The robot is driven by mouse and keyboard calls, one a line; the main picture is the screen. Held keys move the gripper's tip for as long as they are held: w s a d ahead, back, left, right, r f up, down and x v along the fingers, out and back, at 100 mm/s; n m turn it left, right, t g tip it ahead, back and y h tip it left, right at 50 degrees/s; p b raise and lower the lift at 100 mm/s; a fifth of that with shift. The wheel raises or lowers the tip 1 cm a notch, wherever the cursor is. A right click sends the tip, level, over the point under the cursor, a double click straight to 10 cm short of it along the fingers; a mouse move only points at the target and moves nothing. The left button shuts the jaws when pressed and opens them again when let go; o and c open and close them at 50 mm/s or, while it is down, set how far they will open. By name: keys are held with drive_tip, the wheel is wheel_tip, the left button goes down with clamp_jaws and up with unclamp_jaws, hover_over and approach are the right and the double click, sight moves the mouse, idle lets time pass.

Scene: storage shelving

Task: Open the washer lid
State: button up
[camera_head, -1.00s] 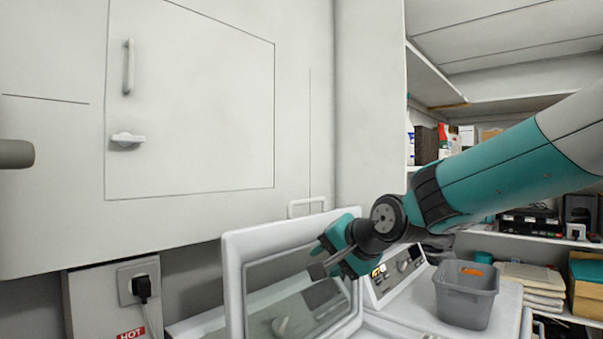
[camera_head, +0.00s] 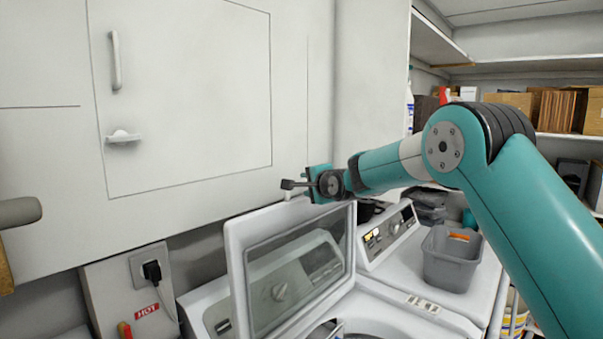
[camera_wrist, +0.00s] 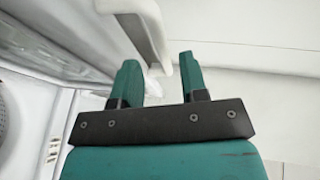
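The washer lid (camera_head: 292,272), a white frame around a glass window, stands raised and steeply tilted in the head view. The washer (camera_head: 385,307) shows below it, and part of its round opening is visible at the bottom edge. My gripper (camera_head: 290,185) is above the lid's upper right corner, in front of the white cabinet wall, apart from the lid. In the wrist view my gripper (camera_wrist: 160,74) has its two teal fingers spread with a clear gap. A white curved handle (camera_wrist: 147,28) lies just beyond the fingers, and nothing appears gripped.
A control panel (camera_head: 388,234) stands right of the lid. A grey bin (camera_head: 452,262) sits on the neighbouring white machine. A large white cabinet (camera_head: 195,90) fills the back left. Shelves with boxes (camera_head: 555,108) are at the right. An outlet with a plug (camera_head: 152,270) is lower left.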

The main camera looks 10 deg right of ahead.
sight(303, 197)
drive_tip(key=p+x, duration=0.2)
drive_tip(key=x, duration=0.2)
drive_tip(key=shift+r, duration=0.15)
drive_tip(key=shift+w+a+f+p, duration=0.15)
drive_tip(key=shift+w+f+p, duration=0.15)
drive_tip(key=shift+w, duration=0.3)
clamp_jaws()
